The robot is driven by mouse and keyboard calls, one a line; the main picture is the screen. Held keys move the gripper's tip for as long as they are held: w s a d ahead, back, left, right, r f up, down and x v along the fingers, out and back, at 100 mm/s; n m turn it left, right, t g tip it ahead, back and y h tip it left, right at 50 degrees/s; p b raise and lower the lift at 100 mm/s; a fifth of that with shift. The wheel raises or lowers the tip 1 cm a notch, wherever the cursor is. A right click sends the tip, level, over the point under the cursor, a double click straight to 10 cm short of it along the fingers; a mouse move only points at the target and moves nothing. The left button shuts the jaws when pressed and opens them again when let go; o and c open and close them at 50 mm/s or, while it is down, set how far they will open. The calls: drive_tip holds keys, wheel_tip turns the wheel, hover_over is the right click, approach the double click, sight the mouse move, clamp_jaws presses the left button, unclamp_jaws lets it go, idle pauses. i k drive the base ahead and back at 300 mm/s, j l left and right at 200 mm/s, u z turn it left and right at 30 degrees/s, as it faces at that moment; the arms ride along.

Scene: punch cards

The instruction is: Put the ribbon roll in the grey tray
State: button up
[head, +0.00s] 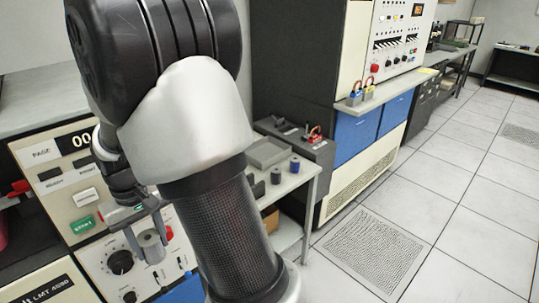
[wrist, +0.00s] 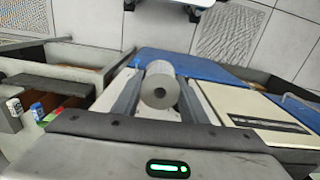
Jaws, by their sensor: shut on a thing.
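My gripper (head: 151,240) is shut on a light grey roll (head: 152,246) with a hole through its middle, likely the ribbon roll. In the wrist view the roll (wrist: 160,86) sits between the two fingers, its holed end facing the camera. It is held in the air in front of the cream control panel. The grey tray (head: 270,153) lies on a small table to the right of my arm, well away from my gripper; my arm partly blocks the view of that table.
A dark roll (head: 275,176) and a blue roll (head: 295,165) stand on the small table (head: 296,182) beside the tray. A tall cabinet with blue panels (head: 354,130) stands behind. The panel with dials (head: 122,262) is close to my gripper. The floor at right is clear.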

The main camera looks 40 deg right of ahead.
sight(270, 157)
drive_tip(key=l+u, duration=0.1)
drive_tip(key=l, duration=0.85)
drive_tip(key=i+l, duration=0.1)
drive_tip(key=l, duration=0.75)
drive_tip(key=i+l+z, duration=0.1)
drive_tip(key=l, duration=0.3)
drive_tip(key=i+l, duration=0.15)
drive_tip(key=l, duration=0.65)
drive_tip(key=i+l, duration=0.15)
drive_tip(key=l, duration=0.25)
drive_tip(key=z, duration=0.05)
